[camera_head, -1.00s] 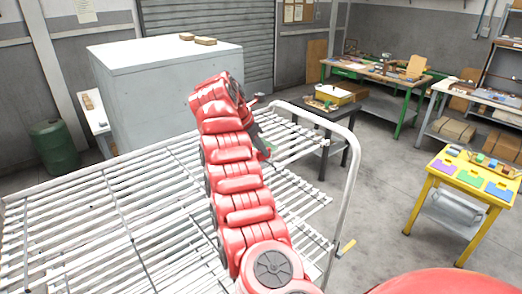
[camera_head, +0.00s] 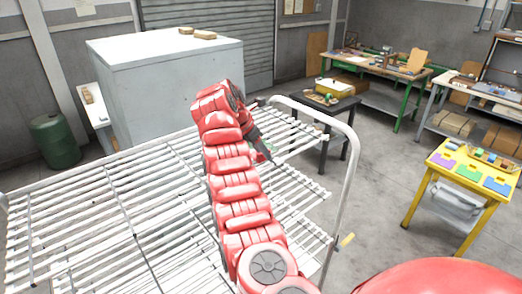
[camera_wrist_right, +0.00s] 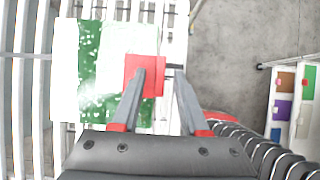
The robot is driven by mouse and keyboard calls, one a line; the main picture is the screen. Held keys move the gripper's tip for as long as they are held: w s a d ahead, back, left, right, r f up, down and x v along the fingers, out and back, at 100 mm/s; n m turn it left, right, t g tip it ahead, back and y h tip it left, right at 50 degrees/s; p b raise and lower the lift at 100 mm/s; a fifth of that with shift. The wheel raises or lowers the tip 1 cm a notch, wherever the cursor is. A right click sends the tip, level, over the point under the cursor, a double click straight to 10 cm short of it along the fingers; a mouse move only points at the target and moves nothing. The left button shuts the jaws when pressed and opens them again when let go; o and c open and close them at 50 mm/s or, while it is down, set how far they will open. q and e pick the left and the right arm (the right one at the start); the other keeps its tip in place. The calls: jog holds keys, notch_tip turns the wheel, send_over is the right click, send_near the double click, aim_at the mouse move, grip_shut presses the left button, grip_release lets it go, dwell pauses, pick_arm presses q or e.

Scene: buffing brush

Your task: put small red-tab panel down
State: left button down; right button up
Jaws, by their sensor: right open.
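The panel (camera_wrist_right: 90,65) lies on the white slatted rack in the right wrist view. It has a speckled green area, a white area and a red tab (camera_wrist_right: 143,66) at its right side. My right gripper (camera_wrist_right: 160,72) is open over the tab end. Its left finger overlaps the tab in the picture, and its right finger is just right of the tab. I cannot tell whether either finger touches it. In the head view my right gripper (camera_head: 264,147) is at the rack's far right part, mostly hidden by my red arm. My left gripper is not in view.
The slatted rack (camera_head: 85,215) fills the front left, with a raised tubular rail (camera_head: 350,165) at its right. A large grey cabinet (camera_head: 170,75) stands behind. A yellow table (camera_head: 432,165) with coloured panels stands right, and a dark table (camera_head: 340,108) behind. Open floor lies between.

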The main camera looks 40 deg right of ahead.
jog(key=shift+r, duration=0.2)
jog(key=shift+a+r+b, duration=0.25)
jog(key=shift+r+b, duration=0.05)
jog(key=shift+b, duration=0.05)
jog(key=p+v, duration=0.1)
jog(key=v, duration=1)
